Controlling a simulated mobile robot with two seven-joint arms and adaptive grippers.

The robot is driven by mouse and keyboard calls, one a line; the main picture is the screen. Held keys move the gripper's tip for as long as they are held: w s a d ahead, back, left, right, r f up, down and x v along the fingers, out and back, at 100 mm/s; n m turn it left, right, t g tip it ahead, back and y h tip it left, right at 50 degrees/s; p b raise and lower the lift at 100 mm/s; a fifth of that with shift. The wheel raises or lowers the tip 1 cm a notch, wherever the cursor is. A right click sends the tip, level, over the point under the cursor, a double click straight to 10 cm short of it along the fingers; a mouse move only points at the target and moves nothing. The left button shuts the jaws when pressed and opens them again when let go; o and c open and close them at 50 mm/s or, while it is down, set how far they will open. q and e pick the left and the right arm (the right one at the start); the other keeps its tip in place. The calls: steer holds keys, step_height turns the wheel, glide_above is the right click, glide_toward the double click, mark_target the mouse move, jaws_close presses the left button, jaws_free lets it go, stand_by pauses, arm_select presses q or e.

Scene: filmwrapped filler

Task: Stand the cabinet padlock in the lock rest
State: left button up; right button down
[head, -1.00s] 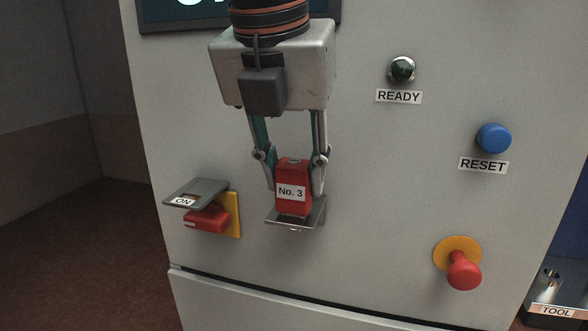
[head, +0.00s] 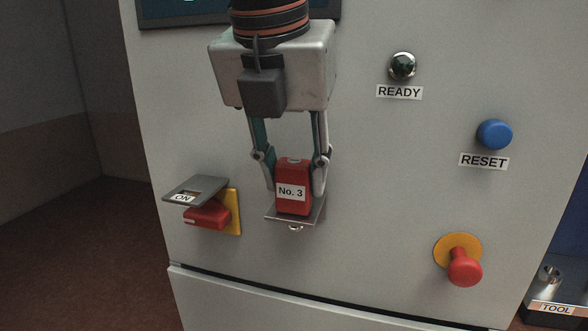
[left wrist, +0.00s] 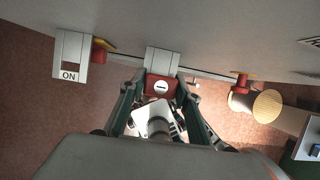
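The red cabinet padlock (head: 292,200), labelled No. 3, is upside down, its body upright and its keyhole face up in the left wrist view (left wrist: 161,88). My left gripper (head: 295,184) comes down from above, shut on its two sides. The lock rest is a small grey metal shelf (head: 316,213) on the cabinet front, directly under the padlock. A bit of shiny shackle shows below the shelf. I cannot tell whether the padlock's body touches the shelf. My right gripper is not in view.
Left of the rest is a red switch (head: 208,217) under a grey ON flap (head: 195,189). A TOOL holder (head: 556,292) stands at lower right.

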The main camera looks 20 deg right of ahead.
arm_select(q)
steer(key=shift+o, duration=1.4)
steer(key=shift+f, duration=0.1)
